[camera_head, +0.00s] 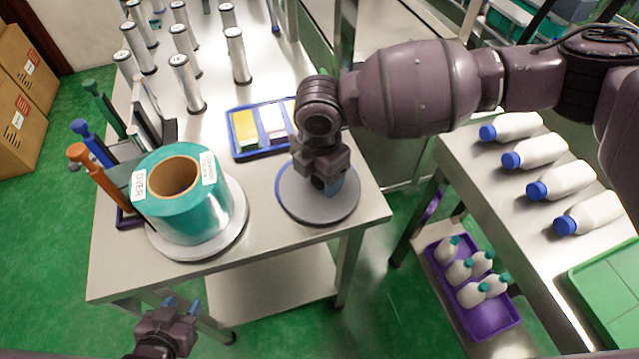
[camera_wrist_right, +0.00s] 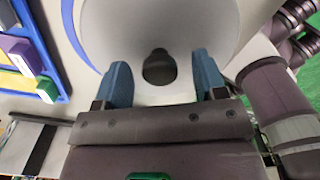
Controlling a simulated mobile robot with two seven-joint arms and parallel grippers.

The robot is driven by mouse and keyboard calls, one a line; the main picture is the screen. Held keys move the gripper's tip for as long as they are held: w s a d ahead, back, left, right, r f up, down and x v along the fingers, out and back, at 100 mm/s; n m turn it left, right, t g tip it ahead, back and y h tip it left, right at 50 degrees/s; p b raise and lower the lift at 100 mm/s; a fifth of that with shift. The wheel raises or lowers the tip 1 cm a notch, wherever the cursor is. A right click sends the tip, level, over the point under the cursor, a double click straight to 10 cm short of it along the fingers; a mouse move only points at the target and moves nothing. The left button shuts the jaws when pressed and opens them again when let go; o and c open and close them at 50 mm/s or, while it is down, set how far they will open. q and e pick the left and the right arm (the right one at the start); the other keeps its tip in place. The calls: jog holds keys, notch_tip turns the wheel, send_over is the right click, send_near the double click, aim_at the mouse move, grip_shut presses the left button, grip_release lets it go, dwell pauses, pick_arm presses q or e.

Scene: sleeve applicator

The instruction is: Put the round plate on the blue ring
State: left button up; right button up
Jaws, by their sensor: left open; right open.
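The grey round plate (camera_head: 308,206) lies flat at the front right of the steel table. A blue arc of the ring (camera_wrist_right: 69,22) shows beyond the plate's left edge; the plate hides most of the rest. My left gripper (camera_head: 181,304) is open and empty in front of the table.
A teal roll (camera_head: 215,205) stands on a white disc left of the plate. A blue tray (camera_head: 240,152) with coloured blocks lies behind the plate. Silver cylinders (camera_head: 187,85) stand further back. White bottles (camera_head: 535,152) lie on the right-hand table.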

jog(key=shift+f, duration=0.55)
jog(key=shift+r, duration=0.1)
grip_shut()
